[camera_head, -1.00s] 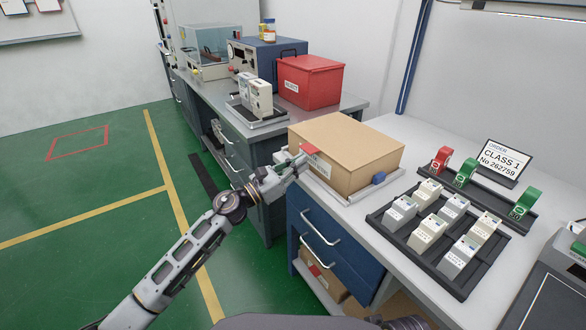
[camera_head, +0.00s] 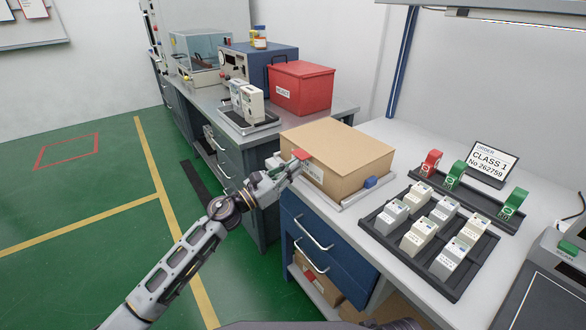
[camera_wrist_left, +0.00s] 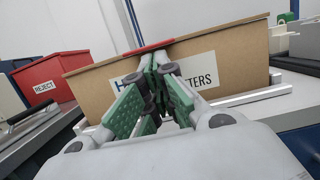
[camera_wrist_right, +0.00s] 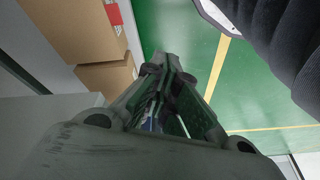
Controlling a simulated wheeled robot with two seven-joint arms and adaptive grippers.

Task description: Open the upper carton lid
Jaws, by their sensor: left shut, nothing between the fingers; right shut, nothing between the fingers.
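The upper carton (camera_head: 335,160) is a closed brown box on a light tray on the blue-drawer bench. Its lid (camera_head: 338,143) lies flat on top, with a red tab (camera_head: 302,154) at the front edge. In the left wrist view the carton (camera_wrist_left: 235,55) shows its label, partly hidden, and the red tab (camera_wrist_left: 148,49) just above my fingers. My left gripper (camera_head: 292,168) is shut and empty, at the carton's front face below the tab; I cannot tell whether it touches. My right gripper (camera_wrist_right: 165,62) is shut and empty, low over the floor, outside the head view.
A blue piece (camera_head: 369,183) sits at the carton's right corner. A red reject bin (camera_head: 301,88) stands behind. More cartons (camera_wrist_right: 105,85) lie on the shelf below.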

